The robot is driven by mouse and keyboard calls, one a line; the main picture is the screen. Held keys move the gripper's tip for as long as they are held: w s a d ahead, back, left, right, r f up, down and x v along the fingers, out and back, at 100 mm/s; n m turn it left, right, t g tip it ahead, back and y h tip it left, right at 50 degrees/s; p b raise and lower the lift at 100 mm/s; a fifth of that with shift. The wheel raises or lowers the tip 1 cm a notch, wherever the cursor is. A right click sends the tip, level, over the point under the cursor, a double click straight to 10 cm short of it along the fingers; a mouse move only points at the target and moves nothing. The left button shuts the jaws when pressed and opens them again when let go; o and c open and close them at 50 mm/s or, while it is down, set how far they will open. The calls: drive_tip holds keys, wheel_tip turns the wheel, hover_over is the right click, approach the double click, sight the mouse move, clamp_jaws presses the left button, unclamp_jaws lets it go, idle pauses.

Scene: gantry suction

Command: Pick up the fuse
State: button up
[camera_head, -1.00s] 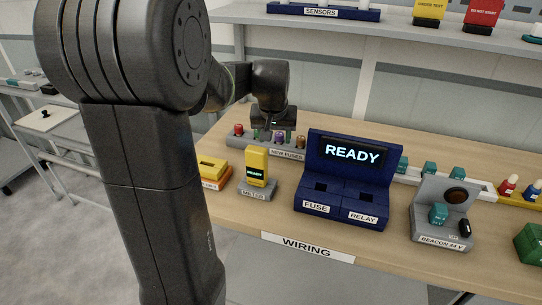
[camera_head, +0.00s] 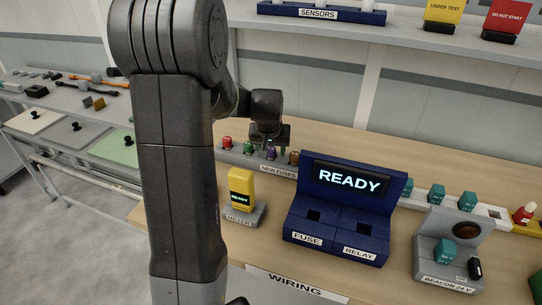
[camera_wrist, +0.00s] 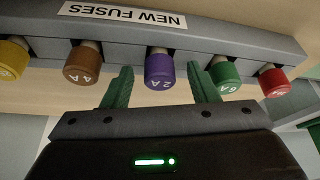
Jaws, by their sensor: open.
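Several coloured fuses stand in a row in the grey rack labelled NEW FUSES (camera_head: 262,167). In the wrist view they are yellow (camera_wrist: 12,58), brown 4 A (camera_wrist: 83,64), purple 2 A (camera_wrist: 159,70), green (camera_wrist: 225,76) and red (camera_wrist: 274,82). The purple fuse also shows in the head view (camera_head: 270,153). My gripper (camera_wrist: 160,76) is open, its green fingers on either side of the purple fuse in the picture, with gaps showing. Whether the fingertips reach the fuse's depth I cannot tell.
A blue tester reading READY (camera_head: 347,181), with FUSE and RELAY sockets, stands right of the rack. A yellow meter (camera_head: 241,188) stands in front of it. A grey BEACON 24 V unit (camera_head: 447,250) is farther right. A shelf runs above the bench.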

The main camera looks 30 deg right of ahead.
drive_tip(key=c, duration=1.1)
drive_tip(key=shift+o, duration=0.2)
drive_tip(key=shift+r, duration=0.15)
